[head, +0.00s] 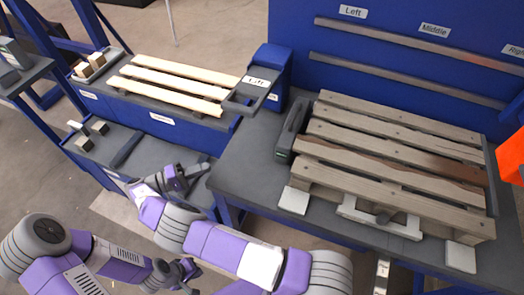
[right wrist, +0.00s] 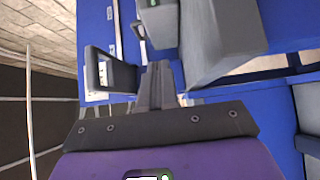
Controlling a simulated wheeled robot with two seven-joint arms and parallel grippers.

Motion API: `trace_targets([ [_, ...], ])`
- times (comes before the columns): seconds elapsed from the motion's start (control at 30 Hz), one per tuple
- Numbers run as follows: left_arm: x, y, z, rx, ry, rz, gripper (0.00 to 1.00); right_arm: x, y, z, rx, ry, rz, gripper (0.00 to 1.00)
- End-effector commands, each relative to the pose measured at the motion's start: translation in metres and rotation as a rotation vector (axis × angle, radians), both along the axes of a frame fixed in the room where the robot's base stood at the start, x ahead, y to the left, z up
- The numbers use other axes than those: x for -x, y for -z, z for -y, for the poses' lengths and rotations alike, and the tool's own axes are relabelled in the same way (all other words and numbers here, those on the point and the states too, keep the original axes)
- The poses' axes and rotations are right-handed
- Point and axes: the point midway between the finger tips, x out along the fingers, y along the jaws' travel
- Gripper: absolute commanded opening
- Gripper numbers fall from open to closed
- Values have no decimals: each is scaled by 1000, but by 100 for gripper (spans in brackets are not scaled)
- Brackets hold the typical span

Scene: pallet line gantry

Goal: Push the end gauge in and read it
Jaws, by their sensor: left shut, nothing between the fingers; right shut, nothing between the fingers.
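A dark grey block (head: 292,128) with a small green mark stands at the left end of the wooden pallet (head: 390,150); it may be the end gauge. No reading is legible. My right gripper (head: 204,170) is shut and empty, left of the pallet table and apart from the block. Its closed fingers (right wrist: 160,72) show in the right wrist view. My left gripper (head: 190,268) is shut and empty, low in the head view.
The grey pallet table (head: 245,155) has a front-left edge near my right gripper. A lower shelf (head: 150,150) holds small blocks. An orange thing (head: 512,157) is at far right.

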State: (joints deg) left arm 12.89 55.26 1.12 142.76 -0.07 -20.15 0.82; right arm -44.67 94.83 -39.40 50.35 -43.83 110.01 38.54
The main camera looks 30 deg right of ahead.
Motion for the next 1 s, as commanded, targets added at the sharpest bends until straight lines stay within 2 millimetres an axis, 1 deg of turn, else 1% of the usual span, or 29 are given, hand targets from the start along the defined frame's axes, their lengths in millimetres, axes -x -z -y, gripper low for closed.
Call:
trace_targets([
  [0.37,-1,-5,0,0,-1,2,0,5,-1,61,-1,3,-3,0],
  [0.9,-1,-1,0,0,-1,2,0,15,0,177,-2,4,-2,0],
  [1.0,-1,0,0,0,0,1,0,25,0,186,-2,0,-4,0],
])
